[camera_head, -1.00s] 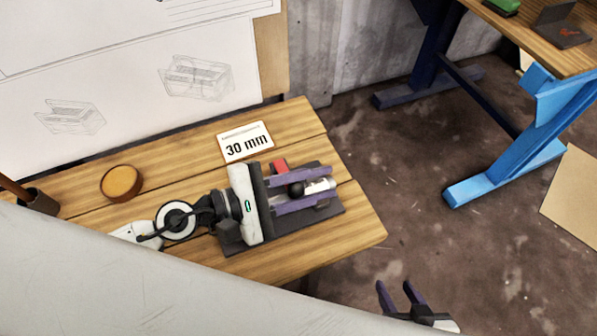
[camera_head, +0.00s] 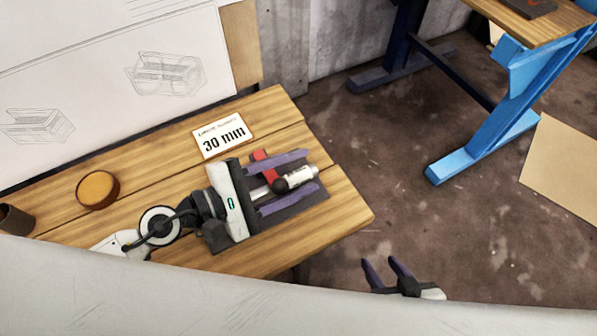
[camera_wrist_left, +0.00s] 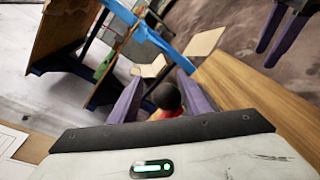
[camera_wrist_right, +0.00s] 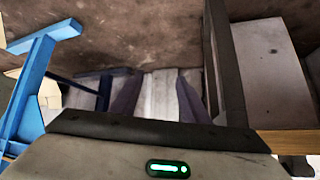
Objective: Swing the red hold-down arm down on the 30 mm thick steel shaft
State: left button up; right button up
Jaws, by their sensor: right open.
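The red hold-down arm (camera_head: 264,163) with its black ball knob (camera_head: 280,187) is on a dark fixture (camera_head: 313,202) on the wooden bench. It appears to lie across the bright steel shaft (camera_head: 301,178); contact is not clear. My left gripper (camera_head: 294,175) is low over the fixture. Its purple fingers are apart, one on each side of the knob, and space shows around it. The left wrist view shows the knob (camera_wrist_left: 167,96) between the fingers, with a little red below. My right gripper (camera_head: 387,270) is open and empty, off the bench's right front edge.
An orange-topped round tin (camera_head: 98,190) and a brown cup (camera_head: 16,220) are at the left. A blue-legged table (camera_head: 480,130) is at the back right. My pale arm link hides the front of the bench.

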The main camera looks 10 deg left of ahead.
pick_arm(q)
jog(key=shift+s+d, duration=0.15)
pick_arm(e)
jog(key=shift+f, duration=0.1)
pick_arm(q)
jog(key=shift+s+a+b, duration=0.25)
jog(key=shift+a+b, duration=0.05)
jog(key=b+v, duration=0.3)
jog(key=v, duration=0.1)
jog(key=b+v, duration=0.3)
jog(key=shift+s+a+f, duration=0.15)
jog(key=shift+s+a, duration=0.05)
jog(key=shift+a, duration=0.15)
jog(key=shift+s+a+r+b, duration=0.4)
jog(key=shift+s+a+b, duration=0.1)
jog(key=shift+a+b, duration=0.15)
pick_arm(e)
jog(key=f, duration=0.5)
jog(key=shift+s+a+f, duration=0.1)
jog(key=shift+a+f, duration=0.15)
jog(key=shift+f, duration=0.05)
jog(key=shift+w+r, duration=0.15)
jog(key=shift+w, duration=0.05)
